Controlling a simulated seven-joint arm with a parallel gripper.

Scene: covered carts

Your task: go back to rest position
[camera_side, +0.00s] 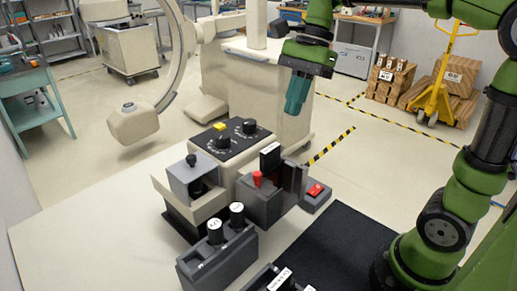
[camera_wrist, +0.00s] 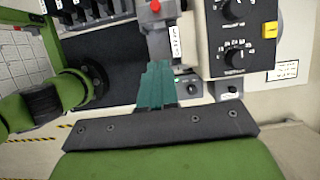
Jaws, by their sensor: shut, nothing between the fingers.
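My gripper (camera_side: 298,94) hangs in the air above and behind the table of devices, with teal fingers pointing down. In the wrist view its fingers (camera_wrist: 158,82) lie together with nothing between them. It touches none of the devices. Below it to the left is the control box (camera_side: 235,138) with two black knobs and a yellow button; it also shows in the wrist view (camera_wrist: 262,55).
A grey box with a red-topped lever (camera_side: 257,180) and a red switch box (camera_side: 315,192) stand on the white table. A grey block (camera_side: 215,260) holds two black cylinders with white tops. A black mat (camera_side: 335,250) lies near my base. The air around my gripper is free.

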